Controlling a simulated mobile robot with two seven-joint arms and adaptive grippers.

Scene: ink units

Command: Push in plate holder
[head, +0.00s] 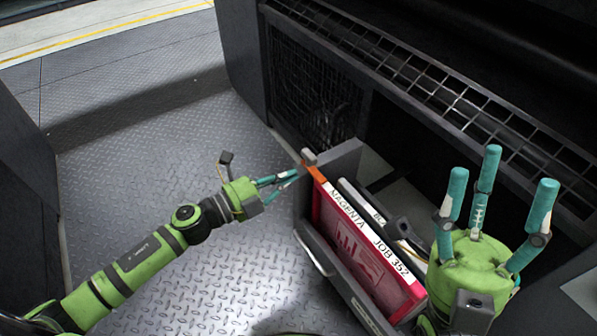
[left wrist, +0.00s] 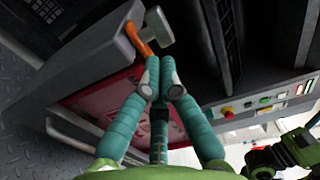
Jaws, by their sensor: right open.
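The plate holder (head: 345,290) is a dark drawer-like tray with a grey bar handle (head: 314,254), pulled out from the dark machine. A red plate labelled "MAGENTA JOB 352" (head: 358,248) stands in it, with an orange piece (head: 313,172) at its far top corner. My left gripper (head: 297,174) is beside that far corner. Its teal fingertips are drawn together with nothing visible between them, and in the left wrist view (left wrist: 160,80) they lie in front of the red panel, short of the orange piece (left wrist: 138,38). My right gripper (head: 500,182) is open and empty, fingers up, near the holder's near end.
The machine front with a mesh panel (head: 312,90) and grid ledge (head: 440,92) stands behind the holder. Diamond-plate floor (head: 160,140) is free at left. The left wrist view shows a control panel with buttons (left wrist: 262,102).

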